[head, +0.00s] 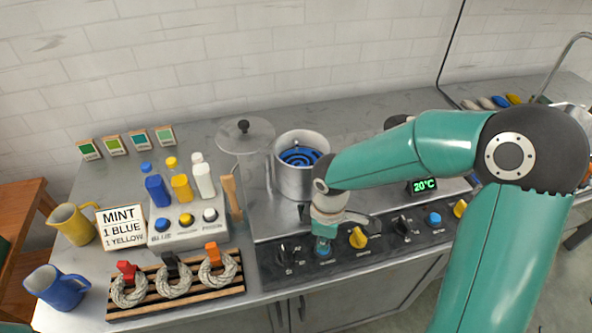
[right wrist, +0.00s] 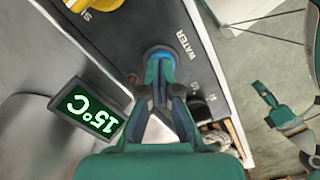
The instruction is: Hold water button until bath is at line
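My right gripper (head: 324,241) points down at the blue water button (head: 323,252) on the dark front panel. In the right wrist view its closed fingertips (right wrist: 160,68) touch the blue button (right wrist: 158,51) beside the word WATER; how far it is pressed cannot be told. The steel pot (head: 296,181) stands behind the panel with a blue spiral pattern inside. I cannot make out a fill line or the water level. My left gripper (right wrist: 280,115) shows apart at the right of the right wrist view; its opening is unclear.
A 15°C display (right wrist: 90,108) stands close by. A second blue button (head: 433,218) lies farther right. Dye bottles (head: 181,186), a MINT card (head: 122,227) and a rack of skeins (head: 174,284) occupy the left.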

